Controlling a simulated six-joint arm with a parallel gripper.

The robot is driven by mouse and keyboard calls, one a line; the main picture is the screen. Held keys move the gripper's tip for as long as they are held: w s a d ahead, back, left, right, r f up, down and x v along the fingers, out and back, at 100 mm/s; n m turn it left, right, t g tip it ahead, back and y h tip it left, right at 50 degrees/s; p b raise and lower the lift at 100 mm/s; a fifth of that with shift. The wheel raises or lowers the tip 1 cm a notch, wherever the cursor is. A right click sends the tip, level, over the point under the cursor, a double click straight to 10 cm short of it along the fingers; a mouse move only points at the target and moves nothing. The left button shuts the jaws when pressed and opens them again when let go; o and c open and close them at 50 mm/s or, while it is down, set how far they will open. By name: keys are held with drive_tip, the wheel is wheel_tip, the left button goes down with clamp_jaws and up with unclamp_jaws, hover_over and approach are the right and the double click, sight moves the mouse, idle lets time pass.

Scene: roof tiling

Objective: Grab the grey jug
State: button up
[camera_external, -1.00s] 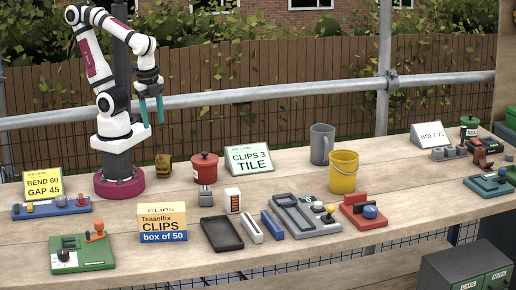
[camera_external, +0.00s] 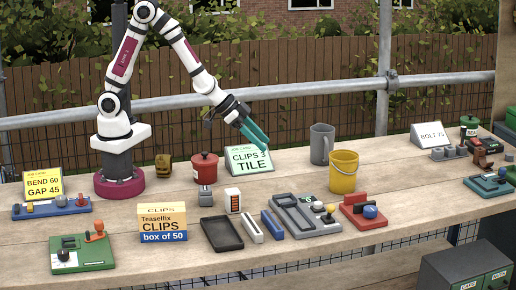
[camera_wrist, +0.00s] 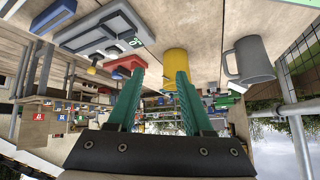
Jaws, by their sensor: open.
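The grey jug (camera_external: 321,144) stands upright on the bench behind the yellow bucket (camera_external: 343,172), its handle on the right. In the wrist view the jug (camera_wrist: 252,60) shows at the upper right, with its handle towards the left, right of the yellow bucket (camera_wrist: 175,58). My gripper (camera_external: 262,142) is open and empty, in the air in front of the clips tile sign (camera_external: 248,161), left of the jug and apart from it. In the wrist view its two teal fingers (camera_wrist: 155,95) are spread, with the jug outside them.
A red lidded pot (camera_external: 204,168) stands left of the sign. A grey tray with parts (camera_external: 300,214) and a red block with a blue ball (camera_external: 364,211) lie in front of the bucket. A scaffold pole (camera_external: 290,88) runs behind the bench.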

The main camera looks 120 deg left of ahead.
drive_tip(key=w+a+f+n+t+y, duration=0.1)
drive_tip(key=w+a+f+n+y, duration=0.15)
drive_tip(key=a, duration=0.45)
drive_tip(key=n+y, duration=0.3)
drive_tip(key=y, duration=0.1)
approach(327, 148)
drive_tip(key=shift+t+h, duration=0.25)
drive_tip(key=shift+t, duration=0.05)
drive_tip(key=x, duration=0.7)
drive_tip(key=s+x, duration=0.1)
drive_tip(key=x, duration=0.2)
drive_tip(key=shift+w+a+f, duration=0.1)
drive_tip(key=shift+a+f, duration=0.4)
drive_tip(key=shift+a, duration=0.05)
clamp_jaws()
drive_tip(key=shift+r, duration=0.1)
